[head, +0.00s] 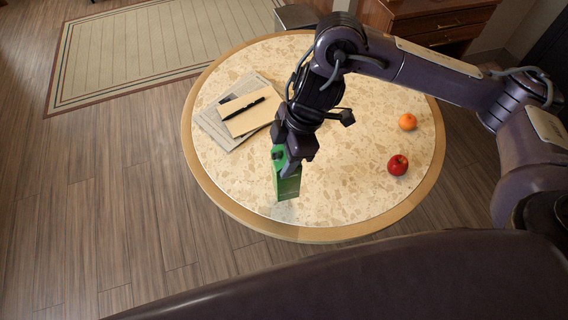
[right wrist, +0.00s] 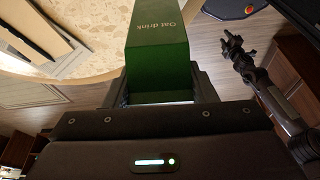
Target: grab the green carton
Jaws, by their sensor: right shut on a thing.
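The green carton (head: 288,184) is in my right gripper (head: 292,160) above the near part of the round table. In the right wrist view the carton (right wrist: 157,50) reads "Oat drink" and sits between the two fingers of the right gripper (right wrist: 160,95), which are shut on it. In the head view the gripper covers part of the carton's top. Whether its lower end touches the table is hard to tell. My left gripper is not in the head view.
The round table (head: 350,205) has a speckled top and wooden rim. A red apple (head: 398,166) and an orange (head: 408,122) lie at its right. Papers, an envelope (head: 250,118) and a black pen (head: 244,107) lie at its left. The near right of the top is clear.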

